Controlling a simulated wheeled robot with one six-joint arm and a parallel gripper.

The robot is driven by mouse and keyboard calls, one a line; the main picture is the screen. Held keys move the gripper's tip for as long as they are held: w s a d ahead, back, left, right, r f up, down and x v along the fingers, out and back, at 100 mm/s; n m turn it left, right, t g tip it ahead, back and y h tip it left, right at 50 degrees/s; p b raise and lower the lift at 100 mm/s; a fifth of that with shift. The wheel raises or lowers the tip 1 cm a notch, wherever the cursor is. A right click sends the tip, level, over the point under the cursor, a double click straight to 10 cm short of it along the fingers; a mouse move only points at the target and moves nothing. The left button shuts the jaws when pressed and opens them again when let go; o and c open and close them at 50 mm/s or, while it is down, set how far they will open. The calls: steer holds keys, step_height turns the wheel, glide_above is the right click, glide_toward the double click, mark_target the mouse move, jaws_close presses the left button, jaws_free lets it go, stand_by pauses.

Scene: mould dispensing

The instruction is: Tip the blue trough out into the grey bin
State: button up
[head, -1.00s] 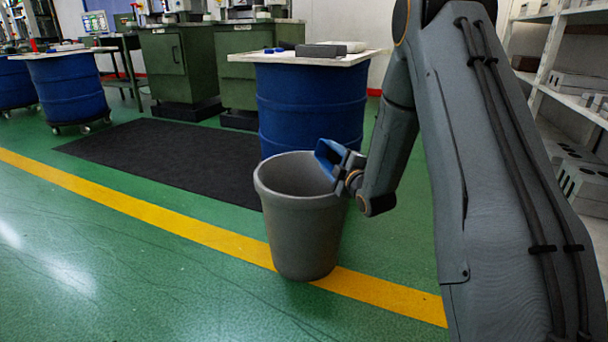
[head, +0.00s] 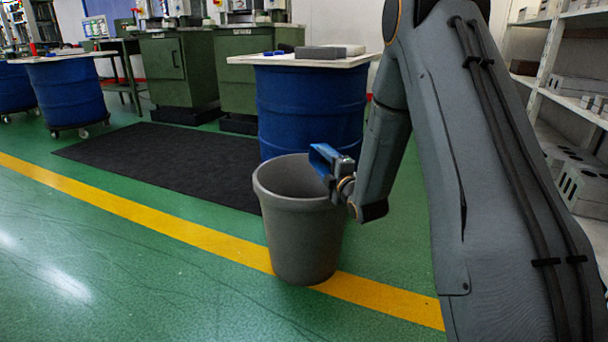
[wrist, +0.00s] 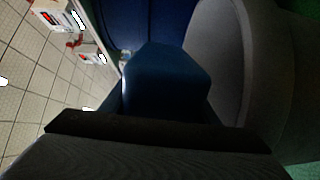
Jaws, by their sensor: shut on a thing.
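The blue trough (head: 322,160) is held by my gripper (head: 338,172) over the right part of the grey bin's mouth in the head view. The trough is tilted; its contents cannot be made out. The grey bin (head: 303,240) stands upright on the floor, and the part of its inside that shows looks empty. In the wrist view the trough (wrist: 165,85) is dark blue in the middle, with the bin's wall (wrist: 225,60) curving to its right. My fingertips are mostly hidden behind the trough and too dark to tell apart.
A blue drum (head: 310,110) with a pale top (head: 350,60) stands right behind the bin. A black mat (head: 160,160) lies to the left. Shelves (head: 560,90) with grey blocks line the right side. The green floor in front of the bin is clear.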

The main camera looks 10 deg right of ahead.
steer(key=shift+s+a+r+n, duration=0.1)
steer(key=shift+a+n, duration=0.2)
steer(key=shift+n, duration=0.65)
steer(key=shift+a+f+n, duration=0.1)
steer(key=shift+a+n, duration=0.15)
steer(key=shift+n, duration=0.65)
steer(key=shift+s+a+r+n, duration=0.1)
steer(key=shift+a+n, duration=0.2)
steer(key=shift+n, duration=0.65)
stand_by(1.4)
steer(key=shift+w+d+m, duration=0.1)
steer(key=shift+d+m, duration=0.3)
steer(key=shift+m, duration=0.7)
steer(key=shift+d+m, duration=0.15)
steer(key=shift+m, duration=0.55)
